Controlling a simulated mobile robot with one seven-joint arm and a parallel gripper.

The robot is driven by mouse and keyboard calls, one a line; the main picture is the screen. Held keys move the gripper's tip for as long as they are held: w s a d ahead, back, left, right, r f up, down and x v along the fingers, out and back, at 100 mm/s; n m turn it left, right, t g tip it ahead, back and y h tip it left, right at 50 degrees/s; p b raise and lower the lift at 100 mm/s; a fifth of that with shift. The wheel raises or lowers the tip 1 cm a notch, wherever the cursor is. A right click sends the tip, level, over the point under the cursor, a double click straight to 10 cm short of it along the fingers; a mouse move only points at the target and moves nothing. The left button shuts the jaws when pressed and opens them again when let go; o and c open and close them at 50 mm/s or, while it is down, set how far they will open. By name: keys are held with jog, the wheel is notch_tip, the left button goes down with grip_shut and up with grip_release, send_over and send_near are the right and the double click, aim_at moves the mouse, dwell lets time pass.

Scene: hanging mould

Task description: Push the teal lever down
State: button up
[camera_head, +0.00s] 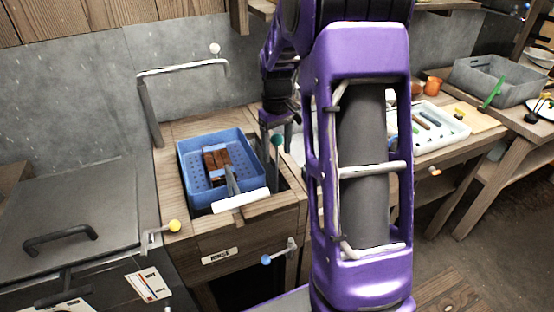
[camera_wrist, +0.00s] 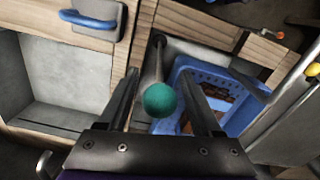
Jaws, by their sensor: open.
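The teal lever shows as a round teal knob (camera_head: 277,139) at the right side of the wooden bench, just right of the blue basket. In the wrist view the knob (camera_wrist: 160,100) sits on a thin rod that runs away from the camera into a slot in the wood. My gripper (camera_head: 276,127) is open, with its fingers pointing down close to the knob. In the wrist view my gripper (camera_wrist: 158,74) has one finger on each side of the knob, with visible gaps. I cannot tell its exact height against the fingertips. My purple arm hides the bench's right part.
A blue basket (camera_head: 184,175) holding brown pieces sits in the bench beside the lever. Other levers have a yellow knob (camera_head: 174,225), a blue knob (camera_head: 266,259) and a white knob (camera_head: 215,48). A grey lidded box (camera_head: 75,205) stands left.

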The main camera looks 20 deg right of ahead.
aim_at(277, 157)
jog(key=shift+f, duration=1.45)
jog(key=shift+c, duration=0.3)
grip_shut()
jog(key=shift+f, duration=0.1)
